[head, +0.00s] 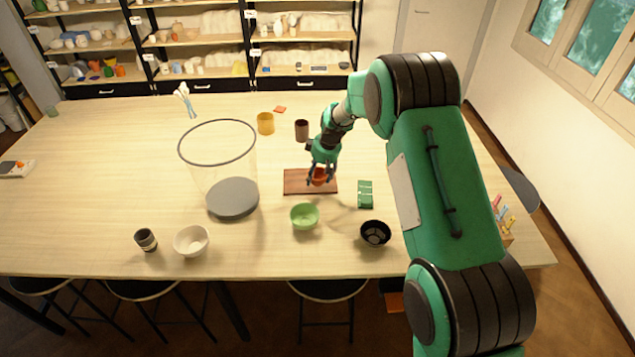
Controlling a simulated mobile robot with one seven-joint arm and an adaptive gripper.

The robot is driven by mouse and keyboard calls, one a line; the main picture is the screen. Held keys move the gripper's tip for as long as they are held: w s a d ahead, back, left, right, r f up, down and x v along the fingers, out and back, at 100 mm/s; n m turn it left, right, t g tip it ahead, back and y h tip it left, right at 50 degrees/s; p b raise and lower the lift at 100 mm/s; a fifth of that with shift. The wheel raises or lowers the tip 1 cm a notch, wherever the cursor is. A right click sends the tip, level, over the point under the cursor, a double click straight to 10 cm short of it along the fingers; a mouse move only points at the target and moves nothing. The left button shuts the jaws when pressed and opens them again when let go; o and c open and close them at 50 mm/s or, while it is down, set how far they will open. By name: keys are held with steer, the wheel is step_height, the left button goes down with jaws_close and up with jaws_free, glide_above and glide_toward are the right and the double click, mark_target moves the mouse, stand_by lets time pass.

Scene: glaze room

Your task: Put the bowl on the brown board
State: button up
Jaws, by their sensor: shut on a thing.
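The brown board (295,182) lies flat near the middle of the table. My gripper (319,179) is over the right part of the board, shut on a small orange-red bowl (318,177). The fingers partly hide the bowl, and I cannot tell whether it touches the board or hangs just above it. A green bowl (304,216) stands just in front of the board. A white bowl (191,241) stands at the front left, and a black bowl-like vessel (375,233) at the front right.
A green box (365,194) stands right of the board. A large clear cylinder with a grey base (233,198) stands to the left. A brown cup (301,130) and a yellow cup (265,123) stand behind. A dark grey cup (145,240) is at front left. The far-left table is mostly clear.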

steer(key=shift+f, duration=1.8)
steer(key=shift+f, duration=0.2)
steer(key=o, duration=1.2)
steer(key=shift+r, duration=0.2)
steer(key=v, duration=1.2)
steer(key=shift+r, duration=0.1)
